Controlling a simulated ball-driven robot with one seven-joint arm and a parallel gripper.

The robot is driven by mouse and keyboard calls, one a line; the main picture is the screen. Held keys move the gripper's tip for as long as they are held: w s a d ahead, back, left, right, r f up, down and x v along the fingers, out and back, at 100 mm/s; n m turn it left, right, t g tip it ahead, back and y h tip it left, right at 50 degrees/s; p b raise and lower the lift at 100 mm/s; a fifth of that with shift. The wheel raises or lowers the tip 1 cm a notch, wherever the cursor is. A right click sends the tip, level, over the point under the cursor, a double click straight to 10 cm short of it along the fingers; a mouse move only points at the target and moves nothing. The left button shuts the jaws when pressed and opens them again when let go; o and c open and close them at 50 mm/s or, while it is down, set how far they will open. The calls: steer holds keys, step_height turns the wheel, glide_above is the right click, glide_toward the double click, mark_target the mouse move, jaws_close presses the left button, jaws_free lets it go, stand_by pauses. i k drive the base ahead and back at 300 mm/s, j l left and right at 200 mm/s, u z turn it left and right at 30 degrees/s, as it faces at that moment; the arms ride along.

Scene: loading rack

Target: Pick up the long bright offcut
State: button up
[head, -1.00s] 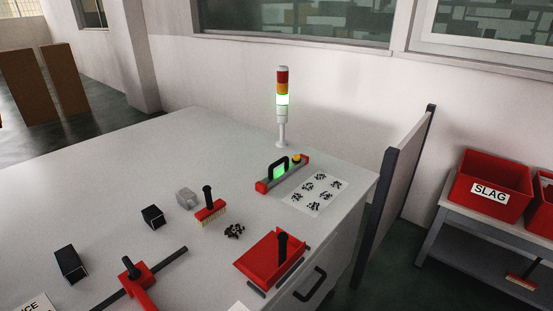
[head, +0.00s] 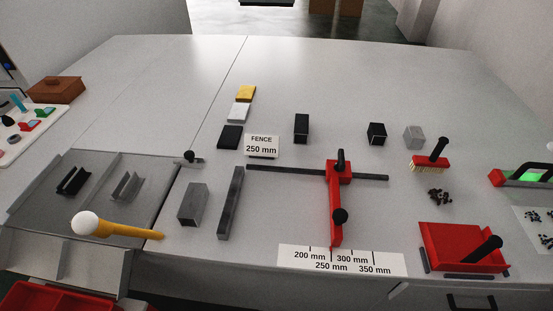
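A grey metal block (head: 193,204) with a longish box shape lies on the white bench left of centre, beside a long, darker grey bar (head: 230,203). A shorter light grey block (head: 414,137) stands farther back on the right. Of the grey blocks, the left one looks the longer; both are bare and apart from other blocks. Two black blocks lie at the back, one longer (head: 301,128) and one shorter (head: 377,134). My gripper is not in view.
A red fence stop (head: 336,215) on a dark rail stands at centre, behind a millimetre scale (head: 340,261). A yellow lever with a white ball (head: 85,222) reaches across the grey tray left of the block. A red brush and dustpan (head: 463,247) lie right.

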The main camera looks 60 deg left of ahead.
mark_target(190, 213)
steer(key=u, duration=1.9)
